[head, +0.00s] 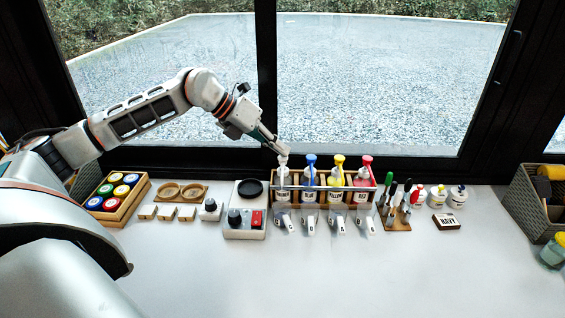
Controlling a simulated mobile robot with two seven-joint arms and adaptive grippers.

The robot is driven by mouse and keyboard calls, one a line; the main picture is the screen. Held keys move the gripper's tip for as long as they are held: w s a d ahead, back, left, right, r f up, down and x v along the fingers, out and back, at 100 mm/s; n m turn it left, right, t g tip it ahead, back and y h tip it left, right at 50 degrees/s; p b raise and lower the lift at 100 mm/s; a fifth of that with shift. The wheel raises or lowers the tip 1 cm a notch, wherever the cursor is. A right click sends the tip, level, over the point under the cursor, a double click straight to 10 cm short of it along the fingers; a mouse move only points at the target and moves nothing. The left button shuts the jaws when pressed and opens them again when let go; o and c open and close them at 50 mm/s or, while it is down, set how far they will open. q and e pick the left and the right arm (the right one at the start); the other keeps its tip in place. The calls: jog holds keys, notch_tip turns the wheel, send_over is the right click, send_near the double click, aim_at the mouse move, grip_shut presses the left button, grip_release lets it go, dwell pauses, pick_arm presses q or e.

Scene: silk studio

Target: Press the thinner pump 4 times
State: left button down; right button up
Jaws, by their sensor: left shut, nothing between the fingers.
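Several pump bottles stand in a row in a wooden rack (327,205) near the window. The leftmost has a white pump head (283,159) and a white bottle body with a dark label (282,197); the label is too small to read surely, but this looks like the thinner. Beside it are bottles with a blue pump (311,161), a yellow pump (339,161) and a red pump (366,163). My left gripper (279,149) is shut and empty, its fingertips pointing down right at the top of the white pump. I cannot tell whether they touch. My right gripper is out of view.
A device with a black round plate (250,188) and a red switch stands left of the rack. A crate of lidded jars (113,196) is further left. A marker stand (396,224) and small bottles are at right. The front of the table (330,280) is clear.

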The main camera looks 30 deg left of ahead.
aim_at(280, 157)
pick_arm(q)
jog(key=shift+f, duration=0.45)
jog(key=shift+r, duration=0.1)
dwell(0.4)
jog(key=shift+r+p, duration=0.85)
jog(key=shift+r, duration=0.4)
notch_tip(280, 157, up, 4)
jog(key=p, duration=0.3)
jog(key=shift+r+p, duration=0.1)
jog(key=shift+p, duration=0.2)
jog(key=shift+r+p, duration=0.55)
jog(key=shift+r, duration=0.35)
dwell(0.5)
